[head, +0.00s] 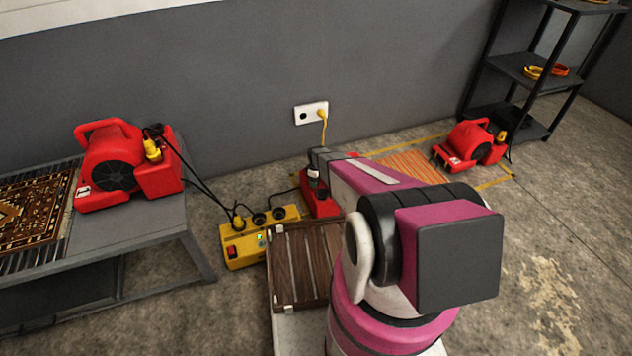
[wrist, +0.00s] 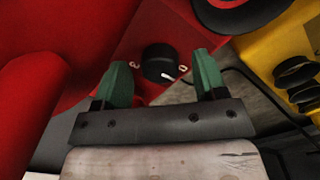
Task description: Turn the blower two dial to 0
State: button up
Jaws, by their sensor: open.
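In the wrist view a round black dial (wrist: 157,60) sits on a red blower face (wrist: 75,35). Its white pointer line points toward the lower right. A small pale mark shows on either side of the dial; I cannot read them surely. My gripper (wrist: 162,72) is open, with one green fingertip on the left of the dial and one on the right. Gaps show on both sides, and I cannot tell how far the tips are from the face. In the head view the red blower (head: 320,205) stands behind my arm, largely hidden; my gripper is not clearly visible there.
A yellow power box (head: 262,240) with black sockets and cables is beside the blower, left of a slatted wooden crate (head: 303,262). Another red blower (head: 112,170) stands on a grey table (head: 150,220); one more (head: 470,145) is on the floor near a black shelf (head: 515,70).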

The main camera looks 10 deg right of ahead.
notch_tip(320, 180, up, 10)
dwell(0.4)
jog(key=shift+r, duration=0.15)
jog(key=s+r+m, duration=1.1)
jog(key=s+r, duration=1.6)
jog(key=r, duration=0.1)
jog(key=shift+s, duration=0.25)
